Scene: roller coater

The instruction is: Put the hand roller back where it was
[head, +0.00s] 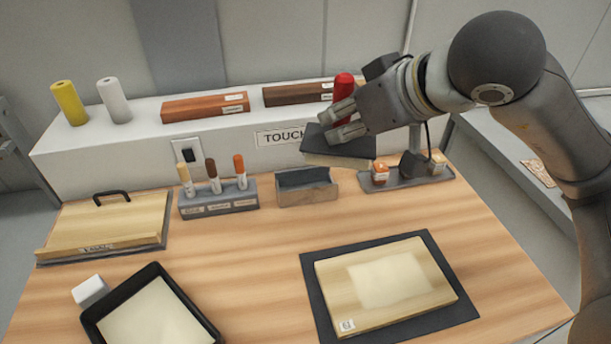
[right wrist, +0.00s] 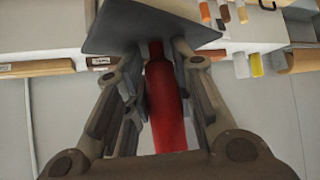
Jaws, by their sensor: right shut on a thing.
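My right gripper (head: 343,120) is shut on a tool with a red handle and a dark flat head (head: 335,142); I take it to be the hand roller. In the right wrist view its red handle (right wrist: 166,105) stands between the fingers and its dark plate (right wrist: 150,28) lies beyond the fingertips. A pale underside shows below the plate; a roller cannot be made out. The tool is held a little above and right of an open wooden-fronted holder (head: 308,195) with a dark inside, apart from it. My left gripper is not in view.
A marker rack (head: 218,202) stands left of the holder, and a dark tray with small jars (head: 400,178) right of it. A white shelf (head: 230,137) runs behind. In front lie a board on a dark mat (head: 313,283) and a black tray (head: 92,327).

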